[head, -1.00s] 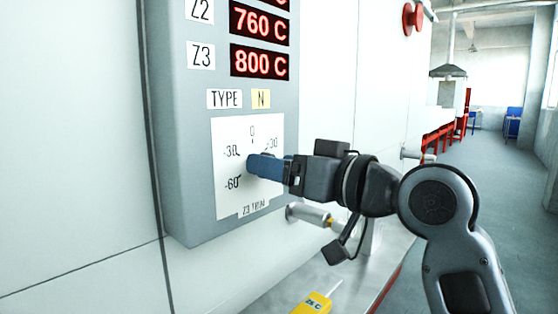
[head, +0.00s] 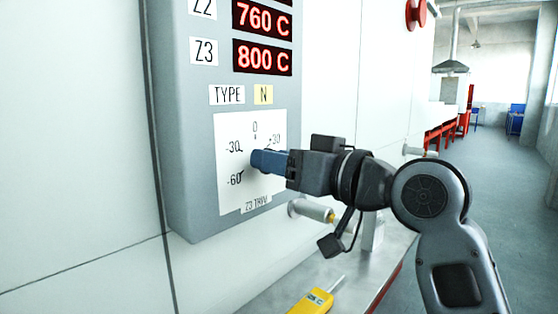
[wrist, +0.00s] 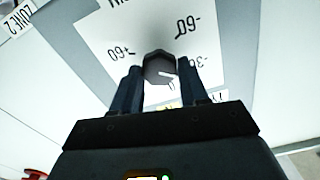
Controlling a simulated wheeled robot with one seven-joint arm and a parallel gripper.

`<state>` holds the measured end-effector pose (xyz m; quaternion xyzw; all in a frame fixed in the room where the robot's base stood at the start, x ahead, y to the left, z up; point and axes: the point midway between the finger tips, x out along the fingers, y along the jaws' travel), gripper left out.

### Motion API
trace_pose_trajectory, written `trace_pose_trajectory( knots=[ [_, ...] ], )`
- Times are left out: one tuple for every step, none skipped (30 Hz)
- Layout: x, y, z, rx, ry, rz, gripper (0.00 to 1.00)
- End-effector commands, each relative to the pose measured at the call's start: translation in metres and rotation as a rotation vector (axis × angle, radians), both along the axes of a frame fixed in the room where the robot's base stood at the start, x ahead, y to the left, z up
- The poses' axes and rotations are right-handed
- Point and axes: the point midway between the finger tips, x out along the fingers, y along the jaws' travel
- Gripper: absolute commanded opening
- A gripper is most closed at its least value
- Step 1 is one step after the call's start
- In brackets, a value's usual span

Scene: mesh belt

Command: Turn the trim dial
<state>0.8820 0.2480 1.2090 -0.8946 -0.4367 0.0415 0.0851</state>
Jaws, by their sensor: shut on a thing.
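The trim dial is a grey faceted knob (wrist: 158,66) on a white scale plate (head: 228,190) on the grey control panel. In the wrist view it sits between the fingertips of my gripper (wrist: 157,78), which is shut on it. A white pointer mark shows on the knob, but its exact reading is hard to tell. In the head view my gripper (head: 258,160) reaches the plate from the right, and its blue fingers hide most of the knob. The scale shows -60, -30, 0 and +30 there; +60 shows in the wrist view.
Red displays (head: 262,57) read 760 C and 800 C above the plate. A metal cylinder (head: 310,209) sticks out below my gripper. A yellow handheld meter (head: 314,300) lies on the metal ledge. The aisle floor at right is open.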

Motion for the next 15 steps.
trace_pose_trajectory(
  knots=[
    [0.0000,-0.0002,-0.0004,-0.001,-0.002,0.000,0.13],
    [0.0000,-0.0001,-0.0008,-0.004,-0.006,0.000,0.13],
    [-0.0001,-0.0001,-0.0015,-0.012,-0.015,0.000,0.13],
    [-0.0001,0.0000,-0.0021,-0.020,-0.025,0.000,0.13],
    [-0.0002,0.0000,-0.0026,-0.030,-0.039,0.000,0.13],
    [-0.0003,0.0001,-0.0032,-0.044,-0.056,0.000,0.13],
    [-0.0004,0.0002,-0.0032,-0.054,-0.069,0.000,0.13],
    [-0.0005,0.0003,-0.0028,-0.063,-0.081,0.000,0.13],
    [-0.0005,0.0003,-0.0018,-0.070,-0.089,0.000,0.13],
    [-0.0005,0.0003,-0.0010,-0.073,-0.092,0.000,0.13],
    [-0.0005,0.0003,-0.0004,-0.073,-0.092,0.000,0.13],
    [-0.0005,0.0003,-0.0003,-0.072,-0.091,0.000,0.13],
    [-0.0005,0.0003,-0.0003,-0.072,-0.090,0.000,0.13],
    [-0.0005,0.0003,-0.0004,-0.072,-0.090,0.000,0.13],
    [-0.0005,0.0003,-0.0004,-0.072,-0.090,0.000,0.13]
  ],
)
